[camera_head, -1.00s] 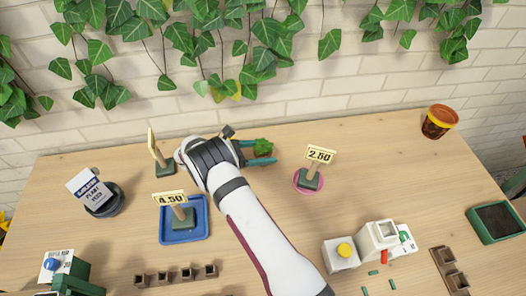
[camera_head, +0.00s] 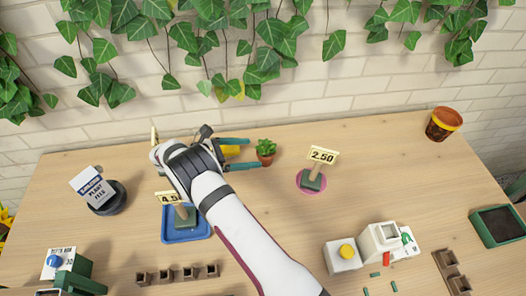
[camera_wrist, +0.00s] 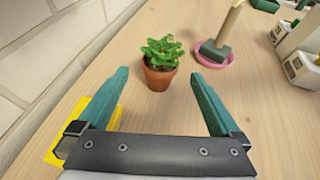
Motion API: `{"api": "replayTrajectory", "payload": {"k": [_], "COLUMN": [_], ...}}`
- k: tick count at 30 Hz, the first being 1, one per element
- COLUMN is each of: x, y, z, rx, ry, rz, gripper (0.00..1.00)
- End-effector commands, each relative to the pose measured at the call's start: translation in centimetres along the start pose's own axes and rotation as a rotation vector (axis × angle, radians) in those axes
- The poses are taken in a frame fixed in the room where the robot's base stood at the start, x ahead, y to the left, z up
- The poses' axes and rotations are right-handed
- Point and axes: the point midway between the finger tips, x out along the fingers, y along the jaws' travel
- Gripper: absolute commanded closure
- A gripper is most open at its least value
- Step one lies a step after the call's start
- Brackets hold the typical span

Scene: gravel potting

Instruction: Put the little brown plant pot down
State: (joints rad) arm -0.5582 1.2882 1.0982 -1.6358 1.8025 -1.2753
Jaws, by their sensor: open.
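The little brown plant pot (camera_head: 266,158) holds a green leafy plant and stands upright on the wooden table, right of my gripper (camera_head: 254,153). In the wrist view the pot (camera_wrist: 159,79) stands just beyond and between the tips of the teal fingers. My gripper (camera_wrist: 159,76) is open, with a gap visible on both sides of the pot. The pot's whole front shows in the wrist view.
A pink saucer (camera_head: 303,190) with a 2.50 sign stands to the right. A blue tray (camera_head: 207,232) with a 4.50 sign lies below my wrist. A yellow item (camera_head: 230,151) is partly hidden by my gripper. A larger terracotta pot (camera_head: 443,124) stands far right.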

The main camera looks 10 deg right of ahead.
Motion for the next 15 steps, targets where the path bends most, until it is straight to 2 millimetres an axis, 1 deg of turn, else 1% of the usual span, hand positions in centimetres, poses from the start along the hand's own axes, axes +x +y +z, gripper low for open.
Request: {"api": "replayTrajectory", "payload": {"k": [1,3,6,9,12,14,15], "x": [-1.3,-2.9,-4.5,-5.3,-5.4,-5.2,-5.0], "y": [0.1,0.0,0.0,0.0,-0.1,-0.4,-0.9], "z": [-0.1,0.0,0.0,0.0,0.2,1.4,2.8], "rx": [0.001,0.001,0.002,0.0,0.007,0.044,0.095], "ry": [0.001,0.001,0.001,0.001,0.005,0.032,0.067], "rz": [0.004,0.002,0.001,0.0,-0.005,-0.028,-0.063], "gripper": [0.0,0.0,0.0,0.0,0.0,0.0,0.0]}}
